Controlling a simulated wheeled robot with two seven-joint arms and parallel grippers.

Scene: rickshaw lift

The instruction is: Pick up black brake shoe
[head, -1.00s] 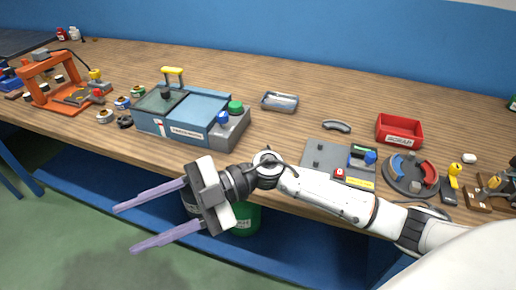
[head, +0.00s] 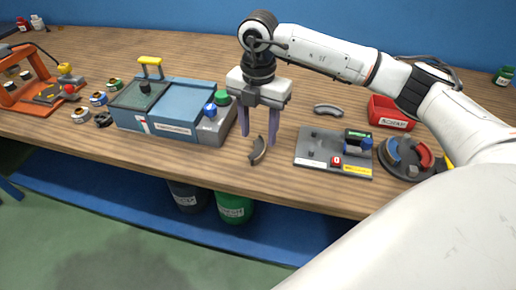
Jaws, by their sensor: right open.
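A dark, curved brake shoe (head: 258,150) lies on the wooden table near its front edge, between the blue machine and the grey fixture plate. My right gripper (head: 259,140) points down over it, with its two purple fingers spread apart, one to each side of the shoe's upper end. The fingers look open and empty; I cannot tell if they touch the shoe or the table. A second, lighter grey curved shoe (head: 328,110) lies further back, to the right. My left gripper is not in view.
The blue machine (head: 170,105) with a yellow handle stands left of the gripper. The grey fixture plate (head: 315,150) is to the right, with the red scrap bin (head: 388,113) behind it. A round holder (head: 405,160) with blue and red shoes stands further right.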

